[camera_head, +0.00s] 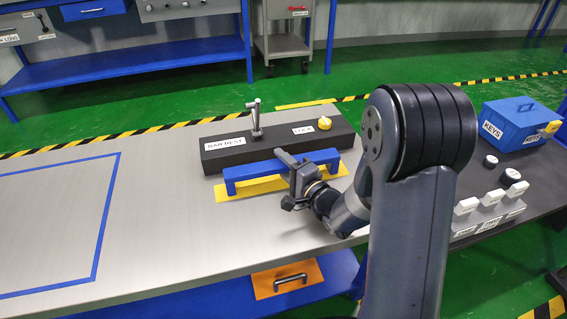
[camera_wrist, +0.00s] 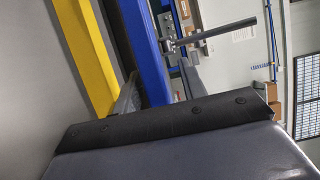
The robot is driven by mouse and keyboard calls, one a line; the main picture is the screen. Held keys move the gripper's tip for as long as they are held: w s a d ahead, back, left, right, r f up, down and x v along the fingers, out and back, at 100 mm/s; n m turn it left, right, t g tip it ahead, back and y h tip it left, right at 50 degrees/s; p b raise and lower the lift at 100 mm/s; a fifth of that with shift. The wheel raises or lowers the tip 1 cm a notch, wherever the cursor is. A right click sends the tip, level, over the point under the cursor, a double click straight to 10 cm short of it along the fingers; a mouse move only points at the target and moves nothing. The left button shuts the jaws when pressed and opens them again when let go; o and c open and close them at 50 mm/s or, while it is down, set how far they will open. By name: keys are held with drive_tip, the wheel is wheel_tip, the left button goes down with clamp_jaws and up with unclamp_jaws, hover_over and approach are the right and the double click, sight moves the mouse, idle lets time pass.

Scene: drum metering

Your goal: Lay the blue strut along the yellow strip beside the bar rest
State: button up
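My gripper (camera_head: 287,160) is at the middle of the strut. In the wrist view the blue strut (camera_wrist: 145,45) runs between my two fingers (camera_wrist: 158,88), with the yellow strip (camera_wrist: 85,50) to its left. A narrow gap seems to show at the right finger, but whether the fingers grip is unclear. Whether the strut touches the strip is also unclear.
A metal lever (camera_head: 255,118) and a yellow knob (camera_head: 324,122) stand on the bar rest. A blue KEYS box (camera_head: 517,124) and white-tagged switches (camera_head: 490,200) are at the right. The blue-outlined area (camera_head: 103,215) at the left is clear.

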drive_tip(key=shift+f+p, duration=0.3)
drive_tip(key=shift+p, duration=0.05)
drive_tip(key=v, duration=0.4)
drive_tip(key=p+v, duration=0.1)
drive_tip(key=v, duration=0.3)
drive_tip(key=p+v, duration=0.1)
drive_tip(key=v, duration=0.3)
drive_tip(key=shift+r, duration=0.35)
drive_tip(key=shift+w+r, duration=0.1)
drive_tip(key=shift+c, duration=0.3)
